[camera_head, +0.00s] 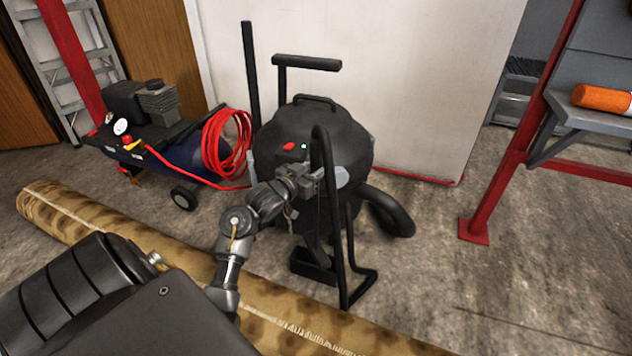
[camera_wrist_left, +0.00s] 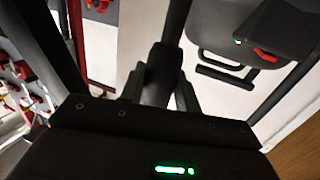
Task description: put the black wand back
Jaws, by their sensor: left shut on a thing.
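The black wand (camera_head: 334,205) is a thin tube with a hooked top, standing nearly upright in front of the black vacuum (camera_head: 335,135). My left gripper (camera_head: 312,181) is shut on the wand at its upper part. In the left wrist view the dark tube (camera_wrist_left: 164,72) sits between the two fingers of the gripper (camera_wrist_left: 160,88). The wand's lower end is close to a dark floor piece (camera_head: 312,268); I cannot tell whether they touch. My right gripper is not in view.
A thick black hose (camera_head: 388,210) curves at the vacuum's right. A compressor (camera_head: 150,140) with a coiled red hose (camera_head: 226,142) stands at the left. A rolled rug (camera_head: 110,225) lies across the front. A red-framed rack (camera_head: 500,160) stands at the right, with bare floor before it.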

